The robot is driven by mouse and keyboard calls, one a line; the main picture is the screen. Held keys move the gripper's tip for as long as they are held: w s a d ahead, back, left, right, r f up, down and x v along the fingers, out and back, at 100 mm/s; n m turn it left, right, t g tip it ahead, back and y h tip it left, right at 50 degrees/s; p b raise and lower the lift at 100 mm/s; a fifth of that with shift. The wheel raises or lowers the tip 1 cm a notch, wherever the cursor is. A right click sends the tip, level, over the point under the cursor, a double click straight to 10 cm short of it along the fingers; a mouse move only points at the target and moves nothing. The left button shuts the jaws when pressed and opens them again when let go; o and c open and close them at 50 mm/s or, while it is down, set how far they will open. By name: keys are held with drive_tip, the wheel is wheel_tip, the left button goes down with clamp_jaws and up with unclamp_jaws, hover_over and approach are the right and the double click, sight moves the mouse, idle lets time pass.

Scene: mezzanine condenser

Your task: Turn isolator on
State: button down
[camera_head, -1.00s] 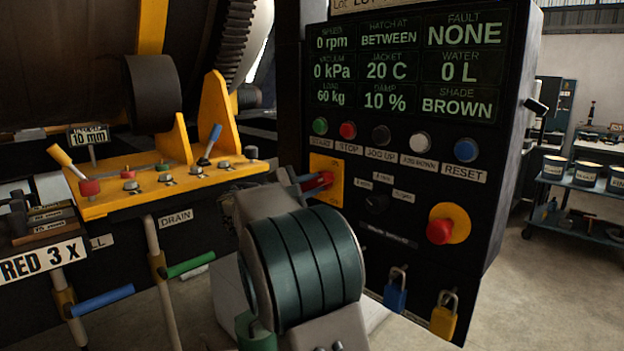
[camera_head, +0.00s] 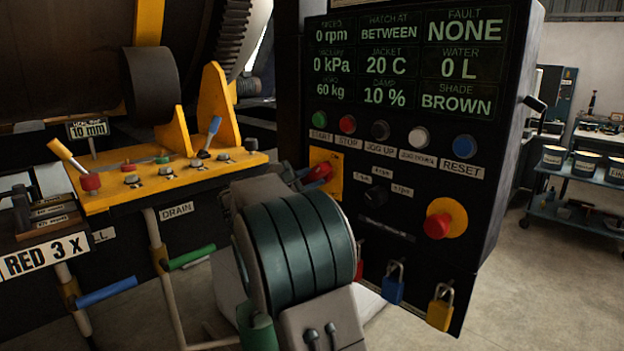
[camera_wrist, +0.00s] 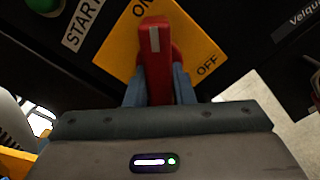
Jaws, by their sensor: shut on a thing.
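The isolator is a red handle (camera_head: 320,173) on a yellow plate (camera_head: 334,157) on the black control panel. In the wrist view the red handle (camera_wrist: 156,60) carries a white mark near its upper end. ON is printed at the plate's top and OFF at its right, and the marked end lies nearer ON. My gripper (camera_wrist: 158,88) is shut on the handle, with a blue-grey finger on each side. In the head view my gripper (camera_head: 306,178) reaches the handle from the left, and my wrist hides part of the plate.
A row of push buttons sits above the isolator, with a green start button (camera_head: 320,118) nearest. A red emergency stop (camera_head: 437,226) is to the right. Padlocks, including a blue one (camera_head: 393,287), hang below. A yellow lever bench (camera_head: 110,203) stands left.

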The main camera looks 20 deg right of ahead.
drive_tip(key=c, duration=1.2)
unclamp_jaws()
drive_tip(key=shift+c, duration=0.2)
drive_tip(key=shift+a, duration=0.1)
drive_tip(key=b+v, duration=0.2)
drive_tip(key=v, duration=1.1)
drive_tip(key=shift+s+a, duration=0.15)
drive_tip(key=shift+a, duration=0.2)
